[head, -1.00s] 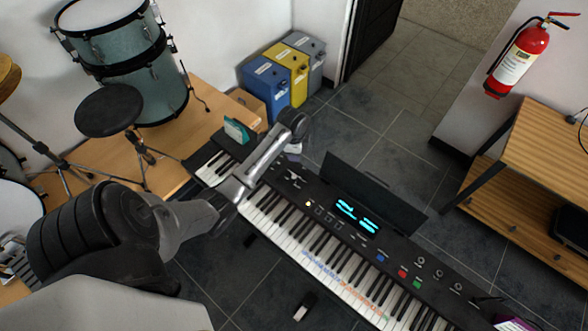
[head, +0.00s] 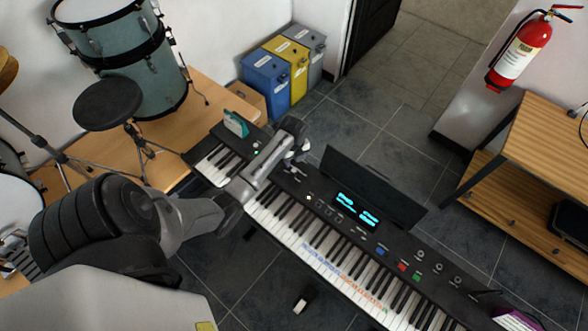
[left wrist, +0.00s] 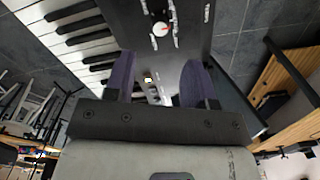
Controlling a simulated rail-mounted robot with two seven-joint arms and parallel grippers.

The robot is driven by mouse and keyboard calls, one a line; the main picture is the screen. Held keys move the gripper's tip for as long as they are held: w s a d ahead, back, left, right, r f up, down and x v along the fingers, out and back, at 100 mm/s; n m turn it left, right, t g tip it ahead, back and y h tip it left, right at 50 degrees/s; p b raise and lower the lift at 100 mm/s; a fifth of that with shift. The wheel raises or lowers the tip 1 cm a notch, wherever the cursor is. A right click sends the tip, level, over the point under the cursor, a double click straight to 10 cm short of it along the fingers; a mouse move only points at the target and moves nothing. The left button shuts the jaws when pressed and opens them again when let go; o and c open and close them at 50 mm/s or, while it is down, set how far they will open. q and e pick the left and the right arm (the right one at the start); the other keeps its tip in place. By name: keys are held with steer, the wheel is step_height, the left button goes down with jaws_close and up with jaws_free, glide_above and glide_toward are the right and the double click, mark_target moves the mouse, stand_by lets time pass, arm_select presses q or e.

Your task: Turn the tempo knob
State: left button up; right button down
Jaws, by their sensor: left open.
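The keyboard (head: 345,262) runs diagonally through the middle of the head view, with a lit display (head: 357,210) on its panel. My left gripper (head: 300,152) is over the panel's far left part. Its fingertips are hard to make out there, and the arm hides part of the keyboard. In the left wrist view the left gripper (left wrist: 156,78) is open, with two dark purple fingers apart and nothing gripped. A round white knob (left wrist: 160,29) with a red mark sits on the black panel beyond the fingertips, roughly in line with the gap. Whether they touch it cannot be told. My right gripper is not in view.
A drum (head: 150,85) and a round stool (head: 108,103) stand on a wooden platform at the left. Blue, yellow and grey bins (head: 268,82) stand behind. A wooden shelf (head: 540,150) and a fire extinguisher (head: 520,52) are at the right. Tiled floor beyond the keyboard is clear.

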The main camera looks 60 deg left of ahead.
mark_target(294, 170)
arm_select(q)
step_height(294, 170, down, 8)
steer(key=shift+f+b, duration=0.1)
steer(key=shift+b, duration=0.4)
steer(key=shift+c, duration=0.2)
steer(key=c, duration=0.9)
